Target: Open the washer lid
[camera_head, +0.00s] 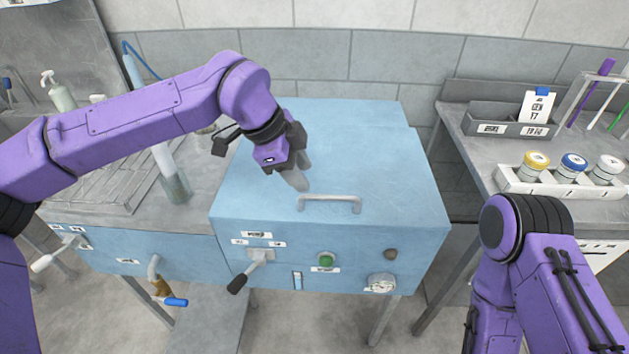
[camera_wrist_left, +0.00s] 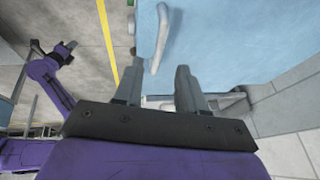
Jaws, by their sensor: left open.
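The washer is a light blue box, and its flat lid (camera_head: 365,150) is closed on top. A grey bar handle (camera_head: 329,198) stands near the lid's front edge; it also shows in the left wrist view (camera_wrist_left: 162,40). My left gripper (camera_head: 301,182) is above the lid, just behind and left of the handle, apart from it. In the left wrist view my left gripper (camera_wrist_left: 160,78) has its two fingers apart with nothing between them, and the handle lies beyond the fingertips. My right arm is at the lower right, its gripper out of view.
The washer's front has a black-tipped lever (camera_head: 246,272), a green button (camera_head: 326,259) and a round dark knob (camera_head: 390,254). A grey sink counter (camera_head: 110,215) is on the left. On the right bench, a white rack (camera_head: 520,184) holds capped jars. A tiled wall stands behind.

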